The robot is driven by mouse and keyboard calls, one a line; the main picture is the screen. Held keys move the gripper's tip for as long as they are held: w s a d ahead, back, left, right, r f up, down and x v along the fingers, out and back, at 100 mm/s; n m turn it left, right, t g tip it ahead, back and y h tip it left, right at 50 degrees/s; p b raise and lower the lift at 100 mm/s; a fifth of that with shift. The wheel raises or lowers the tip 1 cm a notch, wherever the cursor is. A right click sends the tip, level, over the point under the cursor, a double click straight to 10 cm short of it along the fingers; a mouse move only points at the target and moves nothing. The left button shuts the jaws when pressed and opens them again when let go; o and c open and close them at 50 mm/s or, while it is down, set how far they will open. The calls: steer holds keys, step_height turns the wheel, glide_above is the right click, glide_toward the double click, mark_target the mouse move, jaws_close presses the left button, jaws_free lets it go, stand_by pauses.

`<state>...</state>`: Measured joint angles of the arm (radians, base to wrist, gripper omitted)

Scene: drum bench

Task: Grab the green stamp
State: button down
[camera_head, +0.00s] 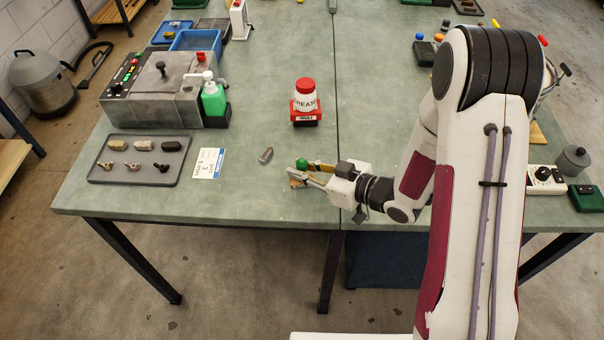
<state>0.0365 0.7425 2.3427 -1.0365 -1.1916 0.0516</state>
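A small rounded green knob (302,163), which looks like the handle of the green stamp, shows at the front middle of the bench. My gripper (302,174) reaches in from the right, low over the bench, with its fingers at the knob. One finger passes in front, below the knob in the picture. The lower part of the stamp is mostly hidden by the fingers. I cannot tell whether the fingers touch it or are closed on it.
A grey metal piece (266,155) lies left of my gripper. A dark tray (131,180) with several small parts and a white card (208,163) are at left. A green bottle (213,98) stands behind them.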

steer(key=shift+r, duration=0.15)
stand_by(0.3)
steer(key=shift+r, duration=4.9)
